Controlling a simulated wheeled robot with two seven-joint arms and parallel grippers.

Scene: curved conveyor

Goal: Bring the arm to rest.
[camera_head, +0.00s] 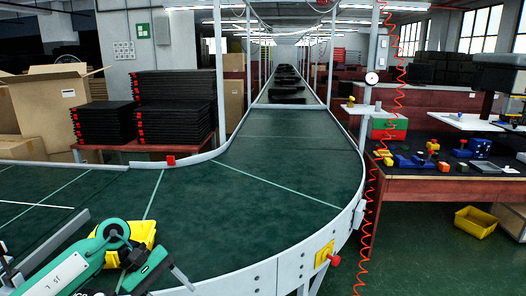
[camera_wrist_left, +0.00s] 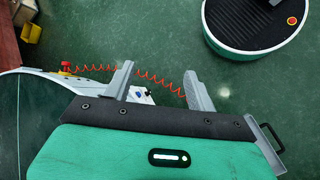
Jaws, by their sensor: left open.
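My left arm, teal and black, comes in at the lower left of the head view, over the green conveyor (camera_head: 270,185). My left gripper (camera_wrist_left: 158,70) is open in the left wrist view, with its two grey fingers apart and nothing between them. Below the fingers are the green floor, a coiled red cable (camera_wrist_left: 165,86) and the conveyor's pale edge. In the head view my left gripper's fingers (camera_head: 181,276) show only in part. My right gripper is in neither view.
A yellow bin (camera_head: 140,232) is partly hidden behind my left arm. A red knob on a yellow plate (camera_head: 324,254) is on the conveyor's outer rail. A workbench (camera_head: 425,187) with coloured parts stands at right, and another yellow bin (camera_head: 476,222) lies on the floor.

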